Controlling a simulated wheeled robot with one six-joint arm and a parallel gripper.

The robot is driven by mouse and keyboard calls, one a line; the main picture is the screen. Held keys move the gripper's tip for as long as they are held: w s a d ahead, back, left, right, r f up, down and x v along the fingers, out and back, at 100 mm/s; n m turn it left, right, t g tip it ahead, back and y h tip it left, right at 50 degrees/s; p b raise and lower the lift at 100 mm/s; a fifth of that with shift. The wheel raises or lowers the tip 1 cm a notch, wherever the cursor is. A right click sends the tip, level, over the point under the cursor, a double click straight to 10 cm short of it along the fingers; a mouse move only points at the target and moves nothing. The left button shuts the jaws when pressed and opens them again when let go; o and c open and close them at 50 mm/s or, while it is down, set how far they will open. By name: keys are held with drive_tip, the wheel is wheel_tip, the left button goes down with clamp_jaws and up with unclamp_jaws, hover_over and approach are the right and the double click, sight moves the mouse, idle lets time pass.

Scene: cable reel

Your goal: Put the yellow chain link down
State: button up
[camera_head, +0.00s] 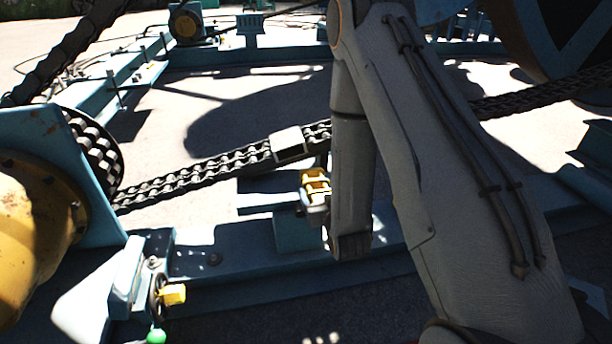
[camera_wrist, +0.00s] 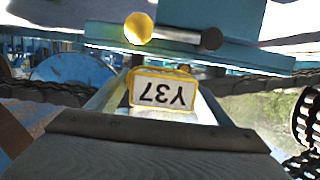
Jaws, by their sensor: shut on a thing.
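A yellow chain link (camera_head: 315,184) shows just left of my forearm in the head view. In the wrist view the link (camera_wrist: 163,89) has a yellow rim and a pale plate marked Y37, seen upside down. My gripper (camera_head: 318,208) is shut on it and holds it in front of the blue frame and below the dark chain (camera_head: 212,172). Most of the gripper is hidden behind my arm in the head view. The link's underside is hidden, and I cannot tell whether it touches anything.
A white block (camera_head: 288,144) sits on the slanting chain just above the link. A blue beam (camera_head: 270,250) runs below. A yellow drum (camera_head: 30,235) with a blue plate stands at left. A yellow-ended bar (camera_wrist: 138,28) lies beyond the link in the wrist view.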

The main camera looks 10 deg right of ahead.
sight(313, 174)
drive_tip(key=x, duration=0.3)
drive_tip(key=r+b+x, duration=0.1)
drive_tip(key=x, duration=0.2)
drive_tip(key=r+x, duration=0.1)
drive_tip(key=x, duration=0.2)
drive_tip(key=shift+w+r+b, duration=0.1)
drive_tip(key=shift+w+b, duration=0.25)
drive_tip(key=shift+w, duration=0.3)
drive_tip(key=b+x, duration=0.1)
drive_tip(key=x, duration=0.2)
drive_tip(key=shift+f, duration=0.4)
drive_tip(key=shift+f, duration=0.35)
drive_tip(key=o, duration=1.5)
drive_tip(key=shift+s, duration=0.1)
drive_tip(key=shift+o, duration=0.2)
